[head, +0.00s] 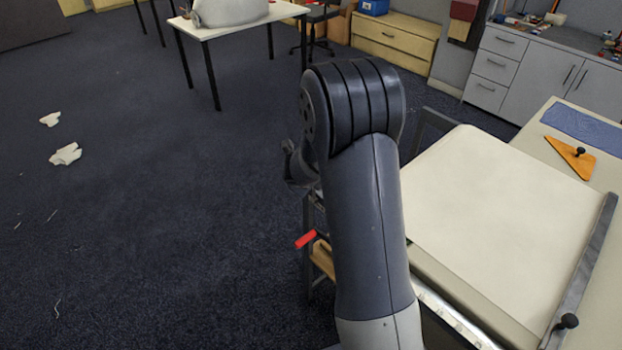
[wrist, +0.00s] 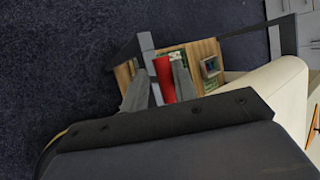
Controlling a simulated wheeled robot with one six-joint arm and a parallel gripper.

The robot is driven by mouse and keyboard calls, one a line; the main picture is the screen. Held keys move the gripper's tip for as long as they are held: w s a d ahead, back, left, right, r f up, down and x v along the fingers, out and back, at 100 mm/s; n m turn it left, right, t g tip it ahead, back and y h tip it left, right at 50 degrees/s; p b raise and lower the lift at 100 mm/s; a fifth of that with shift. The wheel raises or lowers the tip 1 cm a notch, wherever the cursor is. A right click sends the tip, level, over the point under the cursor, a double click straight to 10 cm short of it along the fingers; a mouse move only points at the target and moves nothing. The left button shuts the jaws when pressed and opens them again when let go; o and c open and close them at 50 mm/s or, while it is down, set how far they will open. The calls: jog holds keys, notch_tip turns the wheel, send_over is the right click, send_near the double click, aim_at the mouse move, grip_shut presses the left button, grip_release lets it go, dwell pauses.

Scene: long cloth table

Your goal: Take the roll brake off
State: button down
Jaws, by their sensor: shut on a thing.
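The roll brake is a red lever (head: 306,239) at the left end of the cloth table, beside its dark frame. It also shows in the wrist view (wrist: 164,78), between the two grey fingers. My gripper (wrist: 161,68) is shut on the red lever. In the head view my dark arm stands in front and hides the fingers. The lever's pivot and its lower part are hidden by the gripper in the wrist view.
The table carries pale cloth (head: 490,200), a grey bar (head: 585,270) along its right side and an orange triangle (head: 570,157). Wooden end panels (wrist: 205,50) flank the lever. The dark floor (head: 150,220) to the left is mostly clear, with white scraps (head: 66,154).

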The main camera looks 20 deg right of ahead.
jog(key=c, duration=1.5)
grip_release()
jog(key=shift+w+d, duration=0.1)
jog(key=shift+d, duration=0.4)
jog(key=shift+o, duration=0.7)
jog(key=shift+w+d+f, duration=0.1)
jog(key=shift+d+f, duration=0.05)
jog(key=shift+f, duration=0.15)
jog(key=p+v, duration=0.2)
jog(key=v, duration=0.9)
jog(key=shift+w+a+p, duration=0.25)
jog(key=shift+a+p, duration=0.1)
jog(key=shift+p, duration=0.05)
jog(key=b+x, duration=0.1)
jog(key=x, duration=0.3)
jog(key=b+x, duration=0.1)
jog(key=x, duration=0.4)
jog(key=shift+d+f, duration=0.25)
jog(key=shift+d, duration=0.05)
